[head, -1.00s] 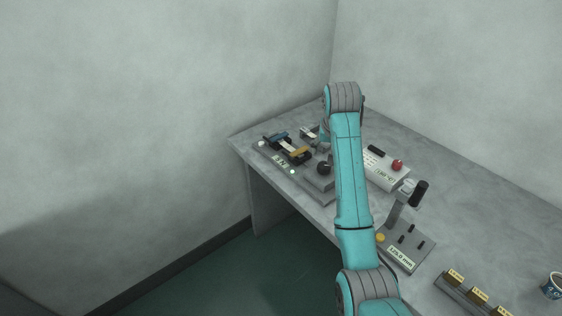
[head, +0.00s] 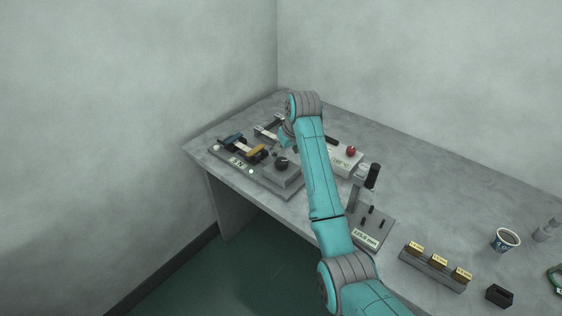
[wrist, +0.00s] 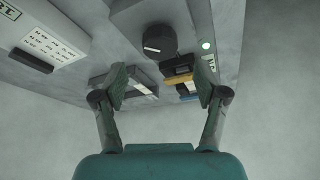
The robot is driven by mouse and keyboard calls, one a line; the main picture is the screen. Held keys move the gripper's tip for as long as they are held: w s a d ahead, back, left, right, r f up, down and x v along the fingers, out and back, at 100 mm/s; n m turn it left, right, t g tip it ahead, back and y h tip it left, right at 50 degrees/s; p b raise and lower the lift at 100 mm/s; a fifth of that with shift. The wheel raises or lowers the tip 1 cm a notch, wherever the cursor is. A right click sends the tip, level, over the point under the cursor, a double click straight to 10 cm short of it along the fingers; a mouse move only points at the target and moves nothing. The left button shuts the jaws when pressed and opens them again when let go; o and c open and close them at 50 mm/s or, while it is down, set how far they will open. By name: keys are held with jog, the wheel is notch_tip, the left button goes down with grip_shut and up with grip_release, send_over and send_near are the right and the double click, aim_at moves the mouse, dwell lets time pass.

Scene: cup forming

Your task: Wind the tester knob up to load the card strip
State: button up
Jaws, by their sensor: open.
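The tester (head: 262,176) is a grey box at the left end of the bench. Its black round knob (head: 281,163) sits on its right part; the knob also shows at the top middle of the wrist view (wrist: 160,40). A pale card strip (head: 243,148) lies between a blue clamp (head: 232,140) and a tan clamp (head: 257,154). My gripper (wrist: 162,84) is open, with nothing between its fingers. In the wrist view the knob lies beyond the fingertips, apart from them. In the head view my arm hides most of the gripper, which is behind the knob.
A white box with a red button (head: 350,151) stands right of the tester, partly behind my arm. A lever device (head: 372,215), a rack of labelled blocks (head: 433,268), a black block (head: 499,295) and a cup (head: 506,240) stand further right.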

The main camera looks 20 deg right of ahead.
aim_at(281, 161)
jog(key=x, duration=0.6)
jog(key=shift+w+f, duration=0.15)
jog(key=shift+f, duration=0.05)
jog(key=c, duration=1.1)
